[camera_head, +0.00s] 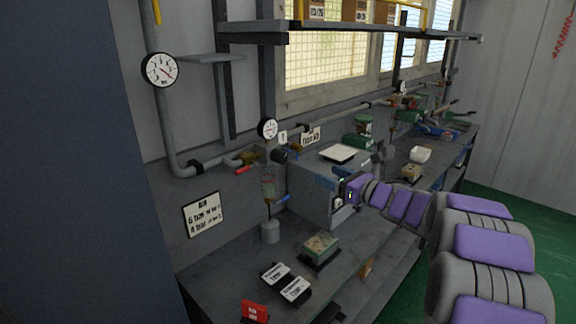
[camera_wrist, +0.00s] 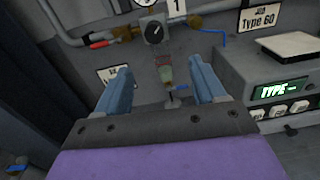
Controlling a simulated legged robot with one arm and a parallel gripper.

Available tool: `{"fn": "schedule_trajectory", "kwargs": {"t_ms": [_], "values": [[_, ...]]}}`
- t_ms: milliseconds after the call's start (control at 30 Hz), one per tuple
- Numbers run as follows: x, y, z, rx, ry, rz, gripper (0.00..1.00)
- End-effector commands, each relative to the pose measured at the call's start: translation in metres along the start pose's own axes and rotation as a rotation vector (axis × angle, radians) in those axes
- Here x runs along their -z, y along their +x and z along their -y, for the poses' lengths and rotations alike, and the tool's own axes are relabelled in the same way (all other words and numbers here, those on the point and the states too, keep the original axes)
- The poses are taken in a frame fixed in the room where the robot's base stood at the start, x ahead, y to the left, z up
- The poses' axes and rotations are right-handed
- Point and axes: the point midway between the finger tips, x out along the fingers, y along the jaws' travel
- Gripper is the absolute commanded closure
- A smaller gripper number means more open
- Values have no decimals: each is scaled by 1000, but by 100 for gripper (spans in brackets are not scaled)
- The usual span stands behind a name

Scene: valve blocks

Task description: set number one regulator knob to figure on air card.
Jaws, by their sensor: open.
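The number one regulator knob (camera_wrist: 155,33) is dark and round with a light pointer mark, below a "1" tag (camera_wrist: 176,6). In the head view the knob (camera_head: 280,156) sits on the wall pipe beside a round gauge (camera_head: 268,128). The air card (camera_head: 202,214) is white with black print, on the wall at lower left; its lines are too small to read surely. My gripper (camera_wrist: 157,66) is open and empty, its two blue fingers apart. The knob appears beyond and between the fingertips, not touched. The left finger partly hides the air card (camera_wrist: 108,76) in the wrist view.
A red lever (camera_wrist: 98,44) and a blue lever (camera_wrist: 212,31) flank the knob. A clear filter bowl (camera_head: 268,186) hangs below. A grey box (camera_head: 318,190) with a display stands right. A green-topped block (camera_head: 320,246) and small cards (camera_head: 294,289) lie on the bench.

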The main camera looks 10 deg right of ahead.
Motion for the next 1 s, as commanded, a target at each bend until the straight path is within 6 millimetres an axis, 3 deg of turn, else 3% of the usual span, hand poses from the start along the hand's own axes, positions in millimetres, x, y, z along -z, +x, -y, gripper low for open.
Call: {"fn": "schedule_trajectory", "kwargs": {"t_ms": [267, 1000], "values": [[5, 19, -7, -38, -39, 3, 30], [4, 152, -8, -32, -36, 3, 30]]}}
